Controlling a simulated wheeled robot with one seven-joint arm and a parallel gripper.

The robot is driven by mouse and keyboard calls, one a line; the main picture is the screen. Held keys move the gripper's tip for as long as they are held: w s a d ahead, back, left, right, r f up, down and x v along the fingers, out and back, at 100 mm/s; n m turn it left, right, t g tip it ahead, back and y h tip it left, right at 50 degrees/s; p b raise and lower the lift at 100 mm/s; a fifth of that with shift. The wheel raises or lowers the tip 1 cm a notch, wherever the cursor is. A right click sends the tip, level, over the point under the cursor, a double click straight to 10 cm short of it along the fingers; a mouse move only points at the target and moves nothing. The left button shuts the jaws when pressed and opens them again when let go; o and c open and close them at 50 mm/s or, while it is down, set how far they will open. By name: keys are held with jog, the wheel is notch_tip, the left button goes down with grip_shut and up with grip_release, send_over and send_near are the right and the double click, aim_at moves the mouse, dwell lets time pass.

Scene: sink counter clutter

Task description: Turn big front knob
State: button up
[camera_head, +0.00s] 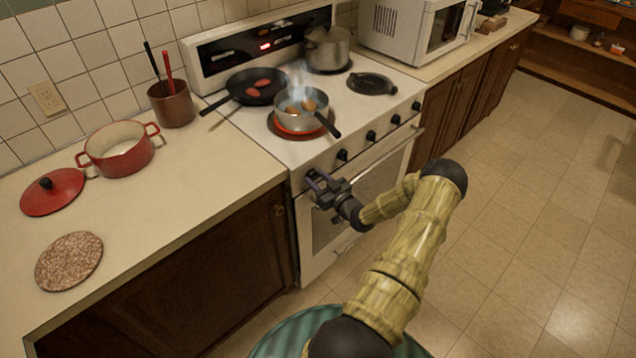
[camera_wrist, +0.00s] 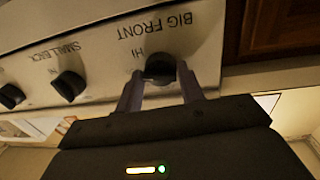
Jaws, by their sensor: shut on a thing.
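The big front knob (camera_wrist: 160,67) is a dark round knob on the stove's pale front panel, under the upside-down label "BIG FRONT" in the wrist view. A "HI" mark shows beside it. My gripper (camera_wrist: 160,82) has one finger on each side of the knob and is shut on it. In the head view my gripper (camera_head: 318,182) is at the left end of the stove's front panel, and it hides the knob there. The white stove (camera_head: 320,262) has a steaming pot (camera_head: 300,122) on a red-glowing front burner.
Other dark knobs (camera_head: 371,136) run along the panel to the right; one labelled "SMALL BACK" (camera_wrist: 69,85) is in the wrist view. A black pan (camera_head: 257,86) and a lidded pot (camera_head: 327,48) stand on the stove. The oven handle (camera_head: 385,157) is below the knobs.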

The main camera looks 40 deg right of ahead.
jog(key=m+b, duration=0.2)
jog(key=m, duration=0.1)
jog(key=shift+f, duration=0.15)
jog(key=shift+m+b, duration=0.75)
jog(key=shift+m, duration=1.15)
jog(key=o, duration=1)
jog(key=shift+r, duration=0.2)
jog(key=shift+c, duration=0.2)
jog(key=s+r+b, duration=0.1)
jog(key=s+b, duration=0.1)
jog(key=s, duration=1.5)
jog(key=shift+s+d, duration=0.2)
jog(key=shift+d, duration=0.05)
